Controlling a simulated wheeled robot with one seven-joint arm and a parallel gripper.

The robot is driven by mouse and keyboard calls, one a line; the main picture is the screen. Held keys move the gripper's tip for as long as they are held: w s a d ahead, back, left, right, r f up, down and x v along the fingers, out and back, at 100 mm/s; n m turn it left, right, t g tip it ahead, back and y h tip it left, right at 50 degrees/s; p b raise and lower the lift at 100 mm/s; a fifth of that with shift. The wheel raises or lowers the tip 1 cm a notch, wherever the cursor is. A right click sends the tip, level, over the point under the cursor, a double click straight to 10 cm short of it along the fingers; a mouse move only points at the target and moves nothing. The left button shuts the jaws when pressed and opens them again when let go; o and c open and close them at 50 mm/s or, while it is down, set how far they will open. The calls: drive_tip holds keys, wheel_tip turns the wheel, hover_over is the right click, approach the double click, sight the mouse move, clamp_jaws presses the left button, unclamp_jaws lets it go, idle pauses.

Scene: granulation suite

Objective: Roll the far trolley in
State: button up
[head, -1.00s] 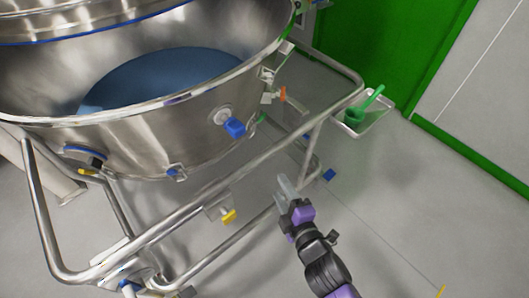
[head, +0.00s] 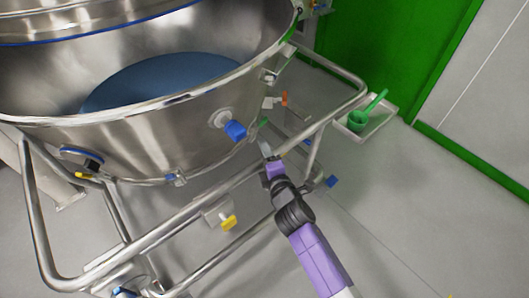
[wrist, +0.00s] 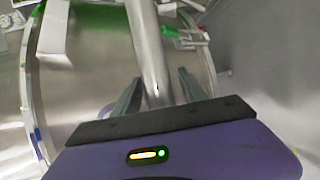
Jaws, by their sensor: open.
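A trolley of bare steel tube carries a big steel bowl (head: 150,140) with a blue surface inside. The trolley's rail (head: 190,212) runs from lower left to upper right across the head view. My gripper (head: 266,152) is at this rail, toward its right part, below the bowl's blue knob. In the wrist view the rail (wrist: 148,50) runs down between the two fingers of my open gripper (wrist: 157,90). I cannot tell whether the fingers touch it.
A small tray (head: 376,124) with a green scoop (head: 358,119) hangs at the trolley's right corner. A yellow-handled part (head: 228,222) sits on the lower frame. A green door (head: 400,45) stands behind. The grey floor (head: 430,220) to the right is clear.

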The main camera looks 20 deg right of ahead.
drive_tip(key=shift+w, duration=0.25)
clamp_jaws()
drive_tip(key=shift+f, duration=0.1)
idle(1.2)
